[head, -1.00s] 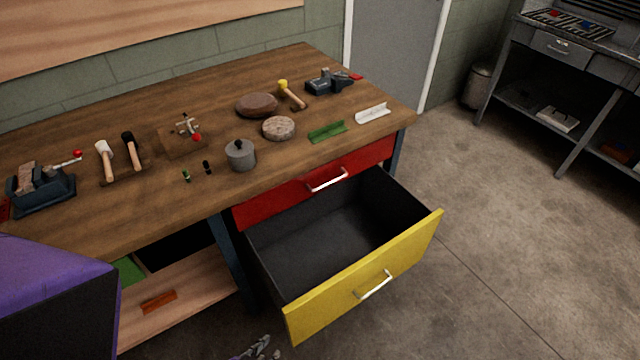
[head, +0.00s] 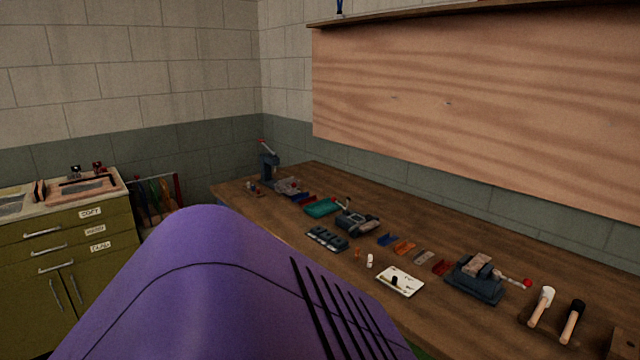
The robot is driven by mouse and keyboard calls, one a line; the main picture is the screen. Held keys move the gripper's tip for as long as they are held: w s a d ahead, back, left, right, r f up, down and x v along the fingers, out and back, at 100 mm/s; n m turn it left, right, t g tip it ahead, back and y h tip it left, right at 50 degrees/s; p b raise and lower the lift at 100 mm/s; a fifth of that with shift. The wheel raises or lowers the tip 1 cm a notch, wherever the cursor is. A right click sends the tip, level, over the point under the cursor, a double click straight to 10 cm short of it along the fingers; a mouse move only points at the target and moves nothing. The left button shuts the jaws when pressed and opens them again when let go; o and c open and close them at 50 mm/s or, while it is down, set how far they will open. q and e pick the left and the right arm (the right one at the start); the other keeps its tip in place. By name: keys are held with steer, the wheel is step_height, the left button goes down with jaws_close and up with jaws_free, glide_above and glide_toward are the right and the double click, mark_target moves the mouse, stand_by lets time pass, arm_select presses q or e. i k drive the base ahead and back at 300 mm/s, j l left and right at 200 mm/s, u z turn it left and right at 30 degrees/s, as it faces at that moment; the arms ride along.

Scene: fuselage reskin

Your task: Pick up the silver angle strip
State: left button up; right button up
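The silver angle strip that lay at the right end of the bench is out of view now. In the head view a row of small pieces lies on the wooden workbench (head: 500,233): a blue one (head: 388,240), an orange one (head: 403,248), a grey one (head: 423,257) and a red one (head: 441,267). The grey one is too small for me to tell whether it is an angle strip. Neither of my grippers is in view.
A vise (head: 474,278) and two mallets (head: 541,306) (head: 571,322) are on the bench at right. A white tray (head: 401,281) lies near the front edge. A green cabinet (head: 70,245) stands at left. A wooden board (head: 480,110) hangs above the bench.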

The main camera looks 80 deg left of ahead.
mark_target(290, 180)
steer(key=u, duration=1.8)
steer(key=i+u, duration=0.15)
steer(key=u, duration=0.25)
steer(key=i+u, duration=0.2)
steer(key=u, duration=0.2)
steer(key=i+u, duration=0.15)
steer(key=u, duration=0.3)
steer(key=i+l, duration=0.5)
steer(key=i, duration=0.2)
steer(key=z, duration=1.1)
steer(key=j+z, duration=1.05)
steer(key=k+j+z, duration=0.2)
steer(key=j+z, duration=0.2)
steer(key=j, duration=0.25)
steer(key=k+j+z, duration=0.15)
steer(key=j, duration=0.15)
steer(key=k+j+z, duration=0.1)
steer(key=j, duration=0.25)
steer(key=k+j+z, duration=0.2)
steer(key=k+j, duration=0.2)
steer(key=j, duration=0.2)
